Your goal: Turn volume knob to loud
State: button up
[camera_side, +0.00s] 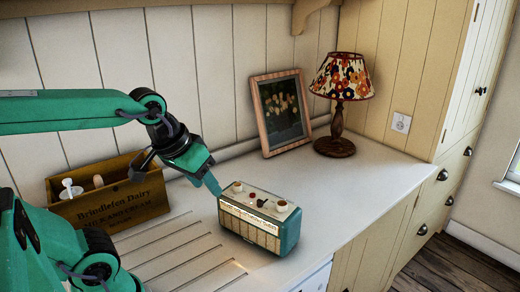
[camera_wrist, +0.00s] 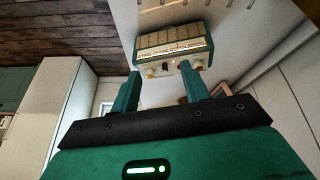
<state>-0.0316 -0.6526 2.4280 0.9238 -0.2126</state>
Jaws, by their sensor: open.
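A teal and cream radio (camera_side: 259,219) stands on the white counter, with knobs along its top. One cream knob (camera_side: 238,186) is at the left of the top, near my gripper, and another cream knob (camera_side: 282,205) is at the right. Smaller red and dark controls sit between them. In the wrist view the radio (camera_wrist: 173,45) is upside down beyond my fingertips. My gripper (camera_side: 214,187) is just left of the radio's top in the side view. In the wrist view my gripper (camera_wrist: 160,72) is open, with nothing between its fingers. I cannot tell which knob is for volume.
A wooden dairy crate (camera_side: 110,203) with utensils stands behind my arm at the left. A framed picture (camera_side: 281,112) and a lamp with a floral shade (camera_side: 341,80) stand at the back. The counter (camera_side: 372,188) right of the radio is clear.

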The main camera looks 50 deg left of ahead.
jog(key=w+a+n+g, duration=0.2)
jog(key=w+a+n, duration=0.3)
jog(key=w+n, duration=0.55)
jog(key=n+g, duration=0.2)
jog(key=n, duration=1.1)
send_over(237, 185)
jog(key=shift+m, duration=0.25)
notch_tip(237, 185, down, 4)
jog(key=shift+s+d+f, duration=0.1)
jog(key=shift+s+f, duration=0.05)
jog(key=shift+f, duration=0.05)
jog(key=shift+f, duration=3.9)
jog(key=c, duration=1)
